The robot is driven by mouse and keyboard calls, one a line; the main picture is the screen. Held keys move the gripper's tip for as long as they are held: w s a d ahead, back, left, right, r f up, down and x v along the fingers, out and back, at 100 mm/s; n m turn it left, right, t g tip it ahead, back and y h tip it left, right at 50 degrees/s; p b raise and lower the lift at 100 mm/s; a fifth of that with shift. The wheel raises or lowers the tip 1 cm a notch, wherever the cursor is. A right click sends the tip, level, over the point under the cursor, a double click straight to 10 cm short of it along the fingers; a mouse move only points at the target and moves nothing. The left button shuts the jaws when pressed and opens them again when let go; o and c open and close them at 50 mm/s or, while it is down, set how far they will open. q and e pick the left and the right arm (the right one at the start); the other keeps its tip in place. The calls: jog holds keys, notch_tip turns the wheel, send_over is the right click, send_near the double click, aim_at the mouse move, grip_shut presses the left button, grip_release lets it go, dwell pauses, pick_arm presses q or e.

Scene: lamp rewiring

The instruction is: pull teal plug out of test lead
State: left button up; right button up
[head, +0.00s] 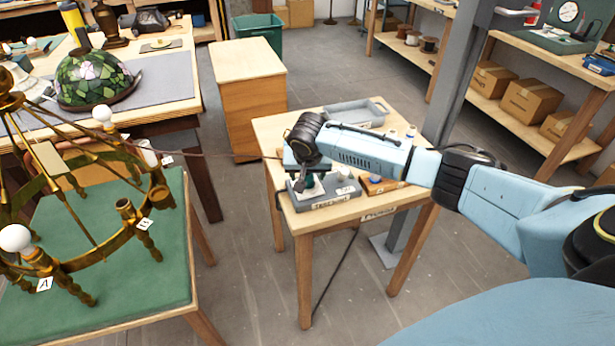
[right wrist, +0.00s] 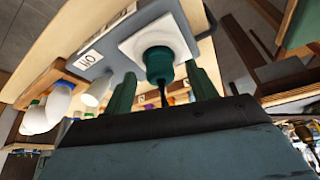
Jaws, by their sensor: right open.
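The teal plug (right wrist: 160,64) sits in a white square plate (right wrist: 137,40) on a grey box (right wrist: 88,54), with a dark cable coming out of its near end. In the head view, the small grey box (head: 325,195) is on the small wooden table, and a bit of the teal plug (head: 310,184) shows. My right gripper (right wrist: 160,74) is open, with one teal finger on each side of the plug; whether they touch it is unclear. In the head view my right gripper (head: 304,172) is above the box and partly hides it. My left gripper is not in view.
A grey tray (head: 355,112) is at the back of the small table (head: 268,130). A wooden block (head: 376,186) lies right of the box. A brass chandelier (head: 90,225) stands on a green-topped table at left. A grey post (head: 455,90) rises behind my arm.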

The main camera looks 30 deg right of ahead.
aim_at(308, 175)
jog(key=shift+w+d+f, duration=0.1)
jog(key=shift+w+f, duration=0.15)
jog(key=shift+f, duration=0.35)
jog(key=c, duration=1.1)
jog(key=shift+o, duration=0.2)
jog(key=shift+r, duration=0.15)
jog(key=shift+r+p, duration=2.25)
jog(key=shift+p, duration=0.6)
jog(key=shift+f, duration=0.1)
